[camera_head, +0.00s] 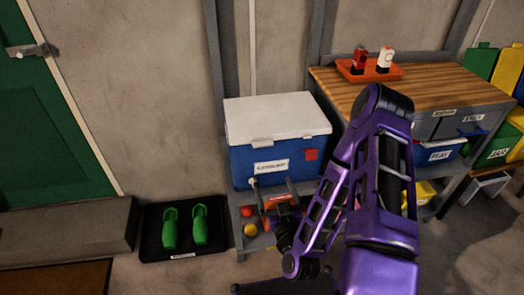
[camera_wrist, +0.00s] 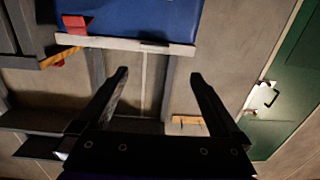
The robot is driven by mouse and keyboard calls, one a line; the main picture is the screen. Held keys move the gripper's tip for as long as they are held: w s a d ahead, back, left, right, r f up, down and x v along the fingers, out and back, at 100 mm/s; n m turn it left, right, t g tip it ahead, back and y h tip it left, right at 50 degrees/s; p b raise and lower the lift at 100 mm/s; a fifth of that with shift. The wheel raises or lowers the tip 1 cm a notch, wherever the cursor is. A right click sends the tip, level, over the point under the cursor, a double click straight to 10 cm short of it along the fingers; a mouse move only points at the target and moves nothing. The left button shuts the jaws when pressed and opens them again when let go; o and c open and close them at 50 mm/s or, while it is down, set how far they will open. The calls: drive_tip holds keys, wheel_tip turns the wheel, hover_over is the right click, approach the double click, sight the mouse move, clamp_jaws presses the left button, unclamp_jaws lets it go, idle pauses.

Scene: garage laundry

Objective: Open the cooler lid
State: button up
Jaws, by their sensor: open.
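The cooler (camera_head: 240,163) is a blue box with a white label and a red latch (camera_head: 311,154) on its front. Its white lid (camera_head: 275,117) lies flat and closed on top. My gripper is low in front of the cooler in the head view, partly hidden by my purple arm. In the wrist view my gripper (camera_wrist: 158,75) is open and empty, its two black fingers wide apart. That view appears upside down: the blue cooler body (camera_wrist: 140,18) is at the top, with the pale lid edge (camera_wrist: 120,43) just beyond the fingertips.
The cooler stands on a grey shelf with colored balls (camera_head: 250,229) below. A wooden workbench (camera_head: 430,92) with a red tray (camera_head: 370,72) is to the right. A black mat with green shoes (camera_head: 200,225) and a green door (camera_head: 45,120) are to the left.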

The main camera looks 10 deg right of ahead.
drive_tip(key=b, duration=0.2)
approach(262, 139)
drive_tip(key=shift+m+h, duration=0.3)
drive_tip(key=shift+m, duration=0.1)
drive_tip(key=w, duration=0.6)
drive_tip(key=shift+w+a+f, duration=0.15)
drive_tip(key=shift+w+a, duration=0.05)
drive_tip(key=shift+w, duration=0.05)
clamp_jaws()
